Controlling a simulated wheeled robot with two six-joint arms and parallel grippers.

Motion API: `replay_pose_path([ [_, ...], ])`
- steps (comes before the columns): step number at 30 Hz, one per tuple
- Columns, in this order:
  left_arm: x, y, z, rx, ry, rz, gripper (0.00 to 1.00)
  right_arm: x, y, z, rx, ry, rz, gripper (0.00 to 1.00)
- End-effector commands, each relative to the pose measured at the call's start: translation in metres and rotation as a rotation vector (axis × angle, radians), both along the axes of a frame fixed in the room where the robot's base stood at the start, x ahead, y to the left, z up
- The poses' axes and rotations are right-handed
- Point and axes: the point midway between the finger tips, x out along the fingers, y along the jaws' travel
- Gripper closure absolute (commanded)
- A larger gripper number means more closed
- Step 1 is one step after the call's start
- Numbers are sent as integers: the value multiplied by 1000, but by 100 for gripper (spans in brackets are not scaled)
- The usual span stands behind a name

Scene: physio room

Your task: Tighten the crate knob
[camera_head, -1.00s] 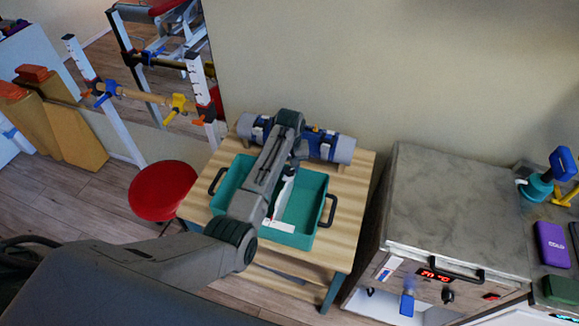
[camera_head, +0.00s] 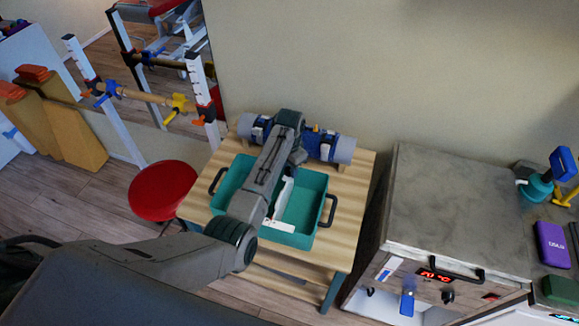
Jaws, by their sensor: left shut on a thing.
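A teal crate (camera_head: 316,186) with dark side handles sits on the wooden table. A thin white jointed piece (camera_head: 283,197) lies slanted in it, its upper end close under my left gripper. My left arm reaches over the crate from the left. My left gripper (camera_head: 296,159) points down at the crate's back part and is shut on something. Its fingertips and what they hold are mostly hidden by the wrist. I cannot make out the crate knob. My right gripper is not in view.
A grey cylinder with blue bands (camera_head: 342,149) lies behind the crate. A red stool (camera_head: 162,190) stands left of the table (camera_head: 345,225). A grey-topped cabinet (camera_head: 455,205) stands to the right. Bare wood shows right of the crate.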

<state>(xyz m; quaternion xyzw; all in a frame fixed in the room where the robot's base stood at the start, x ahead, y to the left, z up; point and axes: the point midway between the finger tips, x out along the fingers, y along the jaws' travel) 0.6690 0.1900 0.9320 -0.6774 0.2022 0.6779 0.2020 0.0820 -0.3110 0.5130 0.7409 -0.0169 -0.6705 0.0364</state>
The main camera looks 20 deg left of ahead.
Motion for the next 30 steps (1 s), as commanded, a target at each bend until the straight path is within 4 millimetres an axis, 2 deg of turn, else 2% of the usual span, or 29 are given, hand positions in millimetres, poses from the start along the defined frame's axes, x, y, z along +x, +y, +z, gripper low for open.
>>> replay_pose_path([
  [21,1,0,1,0,-3,-674,91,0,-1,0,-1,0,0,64],
  [30,1,0,1,0,-3,-898,91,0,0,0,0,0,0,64],
])
